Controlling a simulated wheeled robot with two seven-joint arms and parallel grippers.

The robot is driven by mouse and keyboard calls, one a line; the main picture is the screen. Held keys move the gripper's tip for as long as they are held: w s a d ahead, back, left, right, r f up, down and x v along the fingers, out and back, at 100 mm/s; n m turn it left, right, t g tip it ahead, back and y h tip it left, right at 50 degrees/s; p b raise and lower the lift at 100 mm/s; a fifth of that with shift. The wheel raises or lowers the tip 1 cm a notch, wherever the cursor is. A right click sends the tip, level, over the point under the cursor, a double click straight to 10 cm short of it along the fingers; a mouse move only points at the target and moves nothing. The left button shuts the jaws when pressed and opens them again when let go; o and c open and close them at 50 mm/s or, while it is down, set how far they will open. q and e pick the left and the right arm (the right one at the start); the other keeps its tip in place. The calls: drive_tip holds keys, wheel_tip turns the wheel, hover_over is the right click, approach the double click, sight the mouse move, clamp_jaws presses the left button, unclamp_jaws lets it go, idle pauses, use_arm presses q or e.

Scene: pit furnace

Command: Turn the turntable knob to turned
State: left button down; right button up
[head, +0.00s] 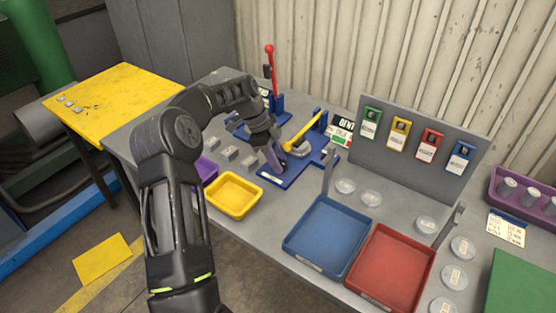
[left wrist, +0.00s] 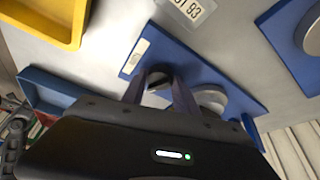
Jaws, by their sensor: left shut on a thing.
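My left gripper (head: 276,165) reaches down onto a blue base plate (head: 300,170) in the head view, at its front left part. The knob stands on the blue plate (left wrist: 240,103), beside a round grey disc (left wrist: 212,97). In the head view the gripper hides the knob. A yellow lever (head: 304,130) rises over the same plate. How far the knob is turned cannot be told. My right gripper is not in view.
A yellow tray (head: 234,210) lies just left of the plate, with several small grey blocks (head: 230,152) behind it. A red-handled lever (head: 271,65) stands behind. Blue (head: 322,268) and red (head: 388,292) trays and an upright tag panel (head: 470,187) are to the right.

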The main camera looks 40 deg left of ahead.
use_arm(q)
drive_tip(key=c, duration=0.9)
unclamp_jaws()
drive_tip(key=shift+c, duration=0.2)
drive_tip(key=shift+a, duration=0.1)
drive_tip(key=b+v, duration=0.1)
drive_tip(key=v, duration=0.6)
drive_tip(key=shift+r, duration=0.35)
